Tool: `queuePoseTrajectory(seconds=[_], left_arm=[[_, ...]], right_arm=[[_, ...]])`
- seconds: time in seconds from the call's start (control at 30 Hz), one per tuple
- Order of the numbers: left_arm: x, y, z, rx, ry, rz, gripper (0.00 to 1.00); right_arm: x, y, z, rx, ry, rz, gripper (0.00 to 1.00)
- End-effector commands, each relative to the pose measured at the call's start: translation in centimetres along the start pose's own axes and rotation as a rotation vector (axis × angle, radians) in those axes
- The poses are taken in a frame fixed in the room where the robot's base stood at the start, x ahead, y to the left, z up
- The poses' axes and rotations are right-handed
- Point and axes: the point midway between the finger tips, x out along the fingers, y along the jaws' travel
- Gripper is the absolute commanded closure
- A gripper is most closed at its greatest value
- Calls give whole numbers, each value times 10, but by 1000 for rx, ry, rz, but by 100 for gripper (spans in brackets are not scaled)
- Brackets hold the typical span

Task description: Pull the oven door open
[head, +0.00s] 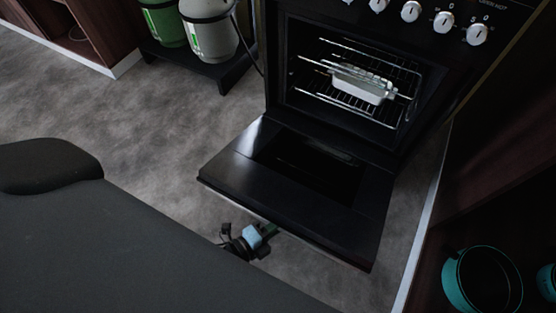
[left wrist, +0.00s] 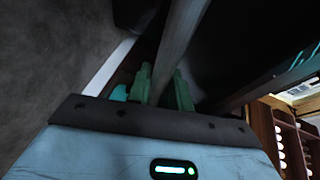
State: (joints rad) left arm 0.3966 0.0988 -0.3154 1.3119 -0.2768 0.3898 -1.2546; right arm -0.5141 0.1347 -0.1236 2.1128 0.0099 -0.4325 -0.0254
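The black oven (head: 345,85) stands at the upper middle of the head view with its cavity exposed. Its door (head: 235,160) is folded down, lying nearly flat above the floor. My left gripper (head: 270,230) is at the door's front edge in the head view, low and partly hidden beneath my body. In the left wrist view, its green fingers (left wrist: 163,90) stand on either side of a grey bar, the door handle (left wrist: 182,40), and appear closed on it. The handle is mostly hidden in the head view. My right gripper is not in view.
A light dish (head: 362,88) sits on a wire rack inside the oven. Knobs (head: 411,11) line the panel above. A green canister (head: 163,22) and a white canister (head: 208,30) stand on a low dark stand at left. A teal pot (head: 455,285) is at lower right.

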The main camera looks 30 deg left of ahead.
Motion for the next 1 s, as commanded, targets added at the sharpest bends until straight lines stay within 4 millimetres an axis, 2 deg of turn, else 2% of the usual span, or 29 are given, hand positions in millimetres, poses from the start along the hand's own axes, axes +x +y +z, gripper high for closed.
queuePoseTrajectory(seconds=[0.03,0.1,0.43,0.8,1.0], left_arm=[[1,-2,1,1,0,-5,74],[1,-2,1,0,-1,-3,64],[-4,-1,0,-1,-1,0,64],[-59,-1,0,-1,-1,2,64],[-76,-1,1,0,-1,0,64]], right_arm=[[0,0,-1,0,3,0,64],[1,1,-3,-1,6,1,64],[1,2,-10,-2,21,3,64],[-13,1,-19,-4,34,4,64],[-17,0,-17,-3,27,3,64]])
